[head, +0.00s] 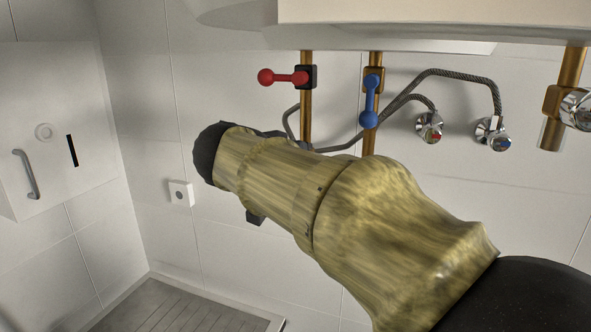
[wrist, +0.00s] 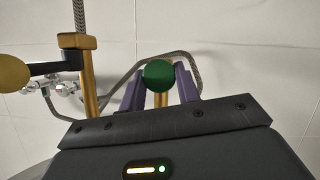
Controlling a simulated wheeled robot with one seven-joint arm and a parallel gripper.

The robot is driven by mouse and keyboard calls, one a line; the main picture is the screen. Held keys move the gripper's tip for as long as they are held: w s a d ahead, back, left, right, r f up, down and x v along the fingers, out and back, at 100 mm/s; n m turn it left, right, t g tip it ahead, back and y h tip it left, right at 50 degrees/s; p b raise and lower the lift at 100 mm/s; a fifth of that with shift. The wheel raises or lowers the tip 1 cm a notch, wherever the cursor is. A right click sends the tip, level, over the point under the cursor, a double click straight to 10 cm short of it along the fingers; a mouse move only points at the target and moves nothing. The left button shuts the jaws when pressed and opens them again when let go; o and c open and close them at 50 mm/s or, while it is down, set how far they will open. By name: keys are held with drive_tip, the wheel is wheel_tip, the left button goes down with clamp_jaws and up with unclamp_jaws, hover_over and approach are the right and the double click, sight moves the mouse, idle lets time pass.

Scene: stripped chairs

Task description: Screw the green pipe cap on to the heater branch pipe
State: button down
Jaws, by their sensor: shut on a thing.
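The green pipe cap (wrist: 158,73) shows in the wrist view as a round green end between the two purple-grey fingers of my gripper (wrist: 160,77). My gripper is shut on it. A short length of brass-coloured pipe (wrist: 160,100) shows directly below the cap in the picture, between the fingers. It lines up with the cap, but I cannot tell whether they touch or whether the cap is threaded on. In the head view my sleeved arm hides the cap and nearly all of my gripper.
In the head view a red-handled valve (head: 284,77) and a blue-handled valve (head: 371,101) sit on two copper pipes. Braided hoses (head: 452,73) run to chrome valves (head: 430,127). A white casing (head: 440,15) overhangs. In the wrist view a yellow-knobbed lever (wrist: 14,75) stands left.

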drive_tip(key=shift+d+f+m+t+y+b, duration=0.15)
drive_tip(key=shift+m+y+b, duration=0.4)
drive_tip(key=shift+b, duration=1.1)
drive_tip(key=shift+m+t+y+b, duration=0.15)
drive_tip(key=shift+m+y+b, duration=0.4)
drive_tip(key=shift+b, duration=1.1)
drive_tip(key=m+b, duration=0.2)
drive_tip(key=b, duration=0.1)
drive_tip(key=shift+b, duration=0.3)
drive_tip(key=shift+m+t+y+b, duration=0.3)
drive_tip(key=shift+y+b, duration=0.2)
drive_tip(key=shift+b, duration=0.05)
drive_tip(key=shift+r, duration=0.2)
drive_tip(key=shift+f, duration=0.1)
drive_tip(key=m+y+b, duration=0.1)
drive_tip(key=m+b, duration=0.1)
drive_tip(key=b, duration=0.2)
drive_tip(key=m+t+b, duration=0.1)
drive_tip(key=m+b, duration=0.1)
drive_tip(key=b, duration=0.1)
drive_tip(key=m+t+y+b, duration=0.1)
drive_tip(key=b, duration=0.3)
drive_tip(key=shift+s+d+f+m+y+b, duration=0.1)
drive_tip(key=shift+d+f+m+y+b, duration=0.05)
drive_tip(key=shift+d+m+y+b, duration=0.2)
